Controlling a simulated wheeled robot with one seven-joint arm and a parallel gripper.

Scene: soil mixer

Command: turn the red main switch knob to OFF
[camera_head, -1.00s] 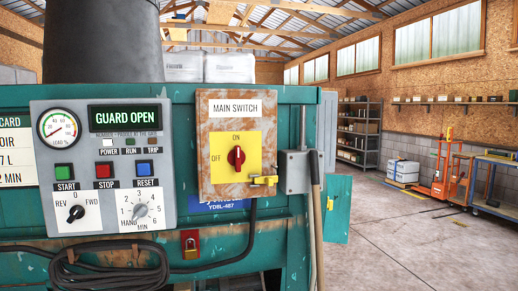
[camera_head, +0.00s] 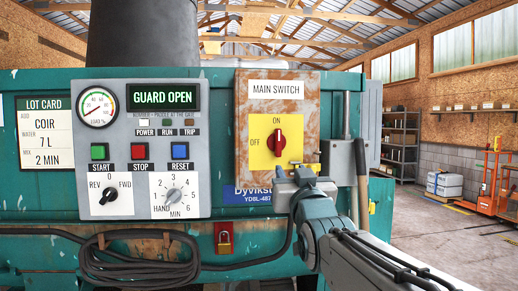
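The red main switch knob (camera_head: 278,142) sits on a yellow plate (camera_head: 261,158) marked ON at the top and OFF at the left. The knob stands upright, in line with ON. The plate is on a rusty box labelled MAIN SWITCH (camera_head: 305,100). My gripper (camera_head: 290,176) is in front of the machine, just below and right of the knob, near the plate's lower right corner. It does not appear to hold the knob. Its fingers are small and partly hidden, so I cannot tell whether they are open or shut. The yellow piece at the plate's lower right is mostly hidden behind it.
Left of the switch box is a grey control panel (camera_head: 200,192) with buttons, dials and a GUARD OPEN display. Below are a red padlock (camera_head: 224,238) and a coiled black cable (camera_head: 135,270). A grey lever box with a handle (camera_head: 346,155) stands close right of my gripper.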

